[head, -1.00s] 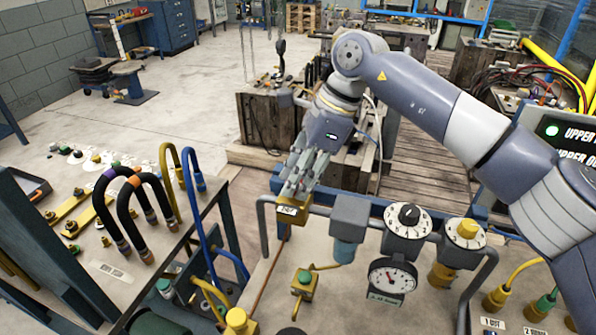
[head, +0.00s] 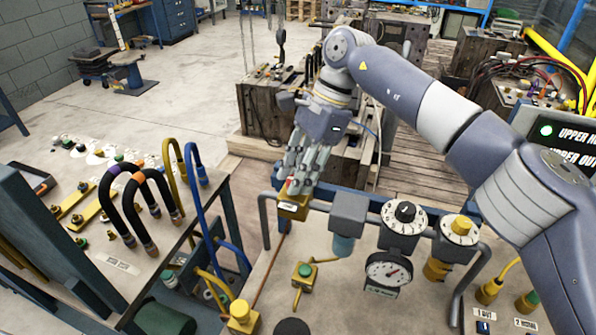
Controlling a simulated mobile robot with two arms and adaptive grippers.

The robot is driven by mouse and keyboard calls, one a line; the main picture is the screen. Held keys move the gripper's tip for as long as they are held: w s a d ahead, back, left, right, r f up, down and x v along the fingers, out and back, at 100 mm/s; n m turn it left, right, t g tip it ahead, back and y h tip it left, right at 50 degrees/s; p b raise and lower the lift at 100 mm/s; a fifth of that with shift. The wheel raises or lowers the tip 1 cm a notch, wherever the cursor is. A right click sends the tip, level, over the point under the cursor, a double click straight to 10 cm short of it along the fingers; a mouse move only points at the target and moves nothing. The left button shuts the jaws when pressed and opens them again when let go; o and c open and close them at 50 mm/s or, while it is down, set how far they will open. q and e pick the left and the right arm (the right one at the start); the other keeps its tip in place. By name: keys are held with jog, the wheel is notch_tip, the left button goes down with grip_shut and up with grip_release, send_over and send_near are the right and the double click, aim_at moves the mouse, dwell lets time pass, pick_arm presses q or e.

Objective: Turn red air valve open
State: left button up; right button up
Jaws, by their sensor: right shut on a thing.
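My right gripper (head: 297,184) reaches down from the upper right onto the air valve at the left end of the grey pipe run. Its fingers are closed around the valve's red handle (head: 290,183), of which only a small red bit shows between them. The yellow valve body (head: 294,207) sits just below the fingertips. The handle's exact angle is hidden by the fingers. A pressure gauge (head: 389,272) hangs to the right; its needle is too small to read surely. My left gripper is not in view.
A grey regulator unit (head: 348,209), a black dial (head: 404,212) and a yellow dial (head: 460,228) stand close to the right of the valve. A table with black, yellow and blue hoses (head: 152,200) is at the left. Wooden crates (head: 265,107) stand behind.

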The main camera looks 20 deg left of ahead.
jog(key=o, duration=1)
jog(key=shift+o, duration=0.2)
jog(key=v, duration=1.2)
jog(key=shift+a, duration=0.1)
